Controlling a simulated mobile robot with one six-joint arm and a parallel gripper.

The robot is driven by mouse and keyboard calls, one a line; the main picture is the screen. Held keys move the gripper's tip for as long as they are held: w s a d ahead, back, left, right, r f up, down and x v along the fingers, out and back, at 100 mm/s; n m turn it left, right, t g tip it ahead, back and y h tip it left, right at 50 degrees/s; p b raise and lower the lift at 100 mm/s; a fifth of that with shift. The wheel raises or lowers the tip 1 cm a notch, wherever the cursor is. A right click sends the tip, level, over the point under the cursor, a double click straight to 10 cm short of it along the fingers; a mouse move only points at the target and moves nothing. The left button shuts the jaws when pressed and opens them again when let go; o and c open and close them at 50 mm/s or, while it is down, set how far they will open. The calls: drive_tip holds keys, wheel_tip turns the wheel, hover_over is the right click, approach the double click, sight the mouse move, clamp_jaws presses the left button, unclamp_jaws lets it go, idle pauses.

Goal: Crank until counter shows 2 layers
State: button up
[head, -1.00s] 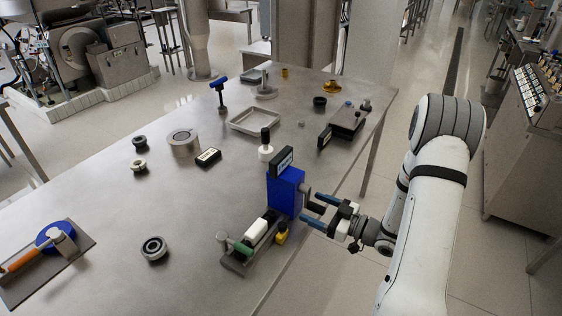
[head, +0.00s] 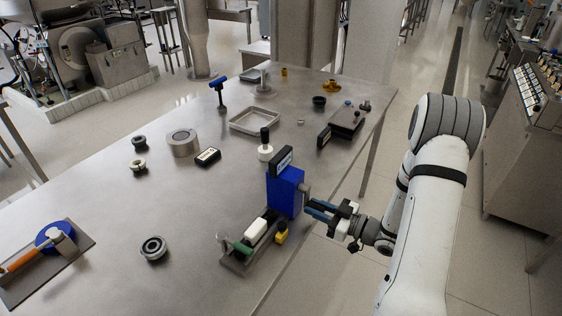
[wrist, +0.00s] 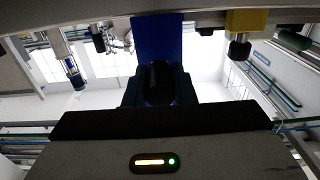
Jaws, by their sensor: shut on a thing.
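A blue box (head: 285,192) stands near the table's right edge in the head view, with a dark counter display (head: 281,161) tilted on top. The figure on the display is too small to read. A grey hub (head: 304,190) sticks out of the box's right side. My gripper (head: 311,208) is beside that side, its blue fingers shut on the crank's dark handle. In the wrist view the round black handle end (wrist: 160,82) sits between the two finger pads, with the blue box (wrist: 157,35) behind it.
A metal base with a white roller (head: 257,231), a green grip (head: 242,247) and a yellow block (head: 281,237) lies in front of the box. A white post with a black knob (head: 265,152) stands behind it. Open floor lies to the right of the table (head: 110,225).

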clamp_jaws()
